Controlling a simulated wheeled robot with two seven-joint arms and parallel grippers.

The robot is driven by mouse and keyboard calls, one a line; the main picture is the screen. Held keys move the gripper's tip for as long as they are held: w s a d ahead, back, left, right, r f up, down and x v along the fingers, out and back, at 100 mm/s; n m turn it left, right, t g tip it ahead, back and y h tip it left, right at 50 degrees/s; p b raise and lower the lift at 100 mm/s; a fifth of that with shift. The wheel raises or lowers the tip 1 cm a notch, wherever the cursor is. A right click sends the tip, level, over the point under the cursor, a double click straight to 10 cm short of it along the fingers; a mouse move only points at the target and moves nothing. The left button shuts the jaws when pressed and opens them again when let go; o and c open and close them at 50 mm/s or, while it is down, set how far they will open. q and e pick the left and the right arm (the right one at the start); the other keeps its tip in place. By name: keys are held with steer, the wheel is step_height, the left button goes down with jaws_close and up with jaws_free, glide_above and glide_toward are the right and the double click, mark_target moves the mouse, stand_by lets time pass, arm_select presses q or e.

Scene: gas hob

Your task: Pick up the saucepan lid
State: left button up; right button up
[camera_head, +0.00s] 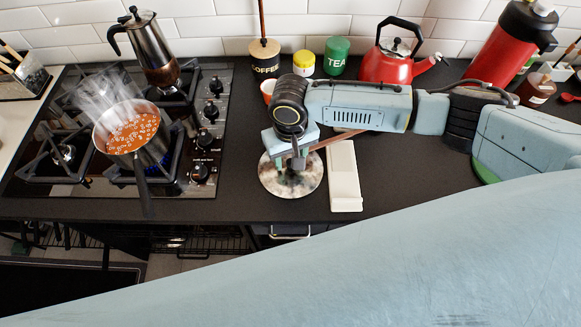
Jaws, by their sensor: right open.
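A round, mottled, pale disc with a dark knob-like middle, which looks like the saucepan lid (272,183), lies flat on the dark counter right of the hob. My right gripper (296,163) points down over its middle and is open. The fingers overlap the dark knob in the picture, so I cannot tell whether they touch it. The saucepan (136,150) stands uncovered on the front right burner, with orange, bubbly food and steam; its dark handle points to the front. My left gripper is not in view.
A white narrow tray (344,180) lies close right of the lid. Behind stand a coffee jar (264,62), a green tea tin (336,55) and a red kettle (385,68). A moka pot (155,50) stands on the hob. The counter further right is partly clear.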

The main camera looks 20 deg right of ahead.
steer(key=shift+f, duration=0.5)
steer(key=shift+c, duration=0.2)
steer(key=c, duration=1)
steer(key=shift+r, duration=0.2)
